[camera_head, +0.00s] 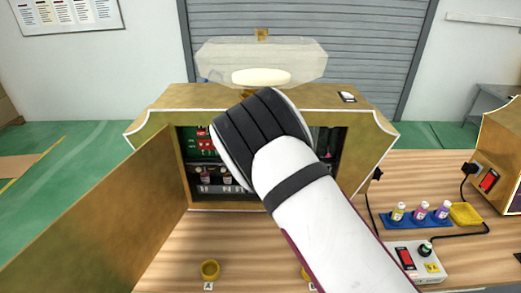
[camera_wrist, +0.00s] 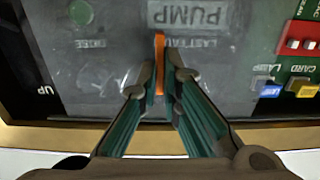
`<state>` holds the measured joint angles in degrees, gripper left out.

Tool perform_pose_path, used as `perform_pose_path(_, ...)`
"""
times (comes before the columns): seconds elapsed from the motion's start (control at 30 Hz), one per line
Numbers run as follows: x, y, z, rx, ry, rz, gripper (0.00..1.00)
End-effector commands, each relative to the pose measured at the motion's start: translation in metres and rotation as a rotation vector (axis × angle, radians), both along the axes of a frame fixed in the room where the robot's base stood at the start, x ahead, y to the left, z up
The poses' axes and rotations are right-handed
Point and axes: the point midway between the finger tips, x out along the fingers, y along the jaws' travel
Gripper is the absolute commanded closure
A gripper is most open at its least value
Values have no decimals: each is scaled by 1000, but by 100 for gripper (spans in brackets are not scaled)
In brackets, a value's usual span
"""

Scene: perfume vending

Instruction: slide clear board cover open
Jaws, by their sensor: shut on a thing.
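In the wrist view, the clear board cover (camera_wrist: 105,85) is a greyish see-through panel over a board, with a "PUMP" label and a green round part showing behind it. An upright orange tab (camera_wrist: 159,45) stands out from the cover. My gripper (camera_wrist: 162,76) is shut on this tab, one finger on each side. Right of the cover, red switches (camera_wrist: 297,40) and blue and yellow buttons lie uncovered. In the head view, my arm hides the gripper and most of the cover inside the open cabinet (camera_head: 160,97).
The cabinet's door (camera_head: 110,215) stands open at the left. Small bottles (camera_head: 420,212) in a blue holder, a yellow dish (camera_head: 466,213) and a switch box (camera_head: 415,262) with cables sit on the wooden table at the right.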

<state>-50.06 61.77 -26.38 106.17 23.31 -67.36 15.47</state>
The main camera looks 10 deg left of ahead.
Motion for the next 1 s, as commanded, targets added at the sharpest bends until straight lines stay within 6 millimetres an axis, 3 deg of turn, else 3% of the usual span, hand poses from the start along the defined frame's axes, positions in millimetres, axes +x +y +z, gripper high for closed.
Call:
perform_pose_path(0.2, 5, -22, 1, 2, -3, 0, 100)
perform_pose_path(0.63, 7, -28, 1, 0, -2, -5, 100)
perform_pose_path(0.7, 7, -29, 1, -1, -2, -6, 78)
perform_pose_path(0.73, 7, -29, 1, 0, -3, -6, 73)
perform_pose_path(1.0, 6, -26, 0, 0, -1, -2, 73)
